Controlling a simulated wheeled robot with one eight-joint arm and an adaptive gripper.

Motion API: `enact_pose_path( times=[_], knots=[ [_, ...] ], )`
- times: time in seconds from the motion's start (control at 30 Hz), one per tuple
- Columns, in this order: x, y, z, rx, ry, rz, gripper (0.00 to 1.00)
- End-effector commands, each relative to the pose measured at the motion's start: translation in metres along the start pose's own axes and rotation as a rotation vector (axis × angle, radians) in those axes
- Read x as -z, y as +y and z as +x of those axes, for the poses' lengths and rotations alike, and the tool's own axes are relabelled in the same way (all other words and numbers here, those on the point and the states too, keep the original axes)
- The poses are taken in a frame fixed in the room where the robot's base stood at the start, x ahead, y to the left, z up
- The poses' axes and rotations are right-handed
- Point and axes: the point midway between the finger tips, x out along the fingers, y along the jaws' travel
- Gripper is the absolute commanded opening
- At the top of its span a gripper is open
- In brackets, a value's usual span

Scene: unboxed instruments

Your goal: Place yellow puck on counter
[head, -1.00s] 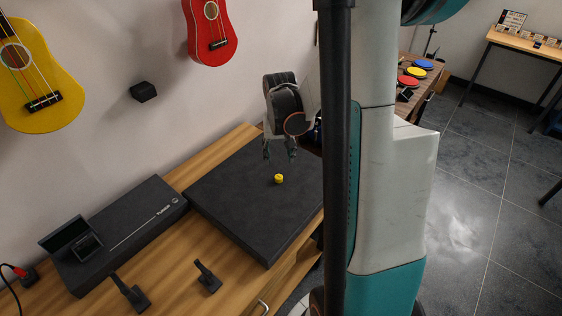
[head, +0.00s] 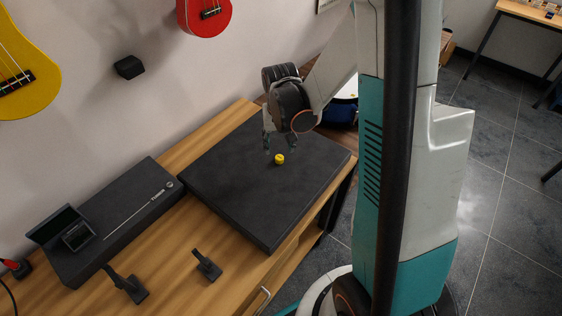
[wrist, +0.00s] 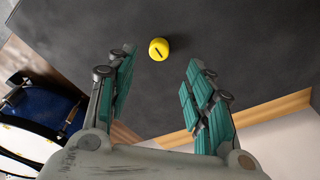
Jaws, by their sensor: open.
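The yellow puck (head: 279,159) is small and round, with a dark mark on top. It rests on a flat dark slab (head: 237,208) that lies on the wooden counter (head: 186,228). In the wrist view the puck (wrist: 158,49) is beyond the fingertips, roughly between their lines. My gripper (head: 280,148) is open and empty, pointing down just above and behind the puck in the head view. Its teal finger pads (wrist: 160,64) stand wide apart in the wrist view and do not touch the puck.
A black flat box (head: 115,222) with a small screen lies left of the slab. Two small black stands (head: 207,267) are at the counter's front. Red (head: 205,14) and yellow (head: 22,70) ukuleles hang on the wall. A blue drum (wrist: 40,110) shows beside the slab.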

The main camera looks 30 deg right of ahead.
Motion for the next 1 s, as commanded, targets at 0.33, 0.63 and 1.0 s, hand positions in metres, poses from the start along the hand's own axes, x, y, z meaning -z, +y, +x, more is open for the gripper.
enact_pose_path(
  times=[0.33,0.63,1.0],
  knots=[
    [-0.001,0.001,0.026,0.0,0.0,0.001,0.48],
    [-0.002,0.002,0.067,0.0,0.0,0.001,0.48],
    [-0.002,0.002,0.071,0.0,0.0,0.0,0.32]
  ],
)
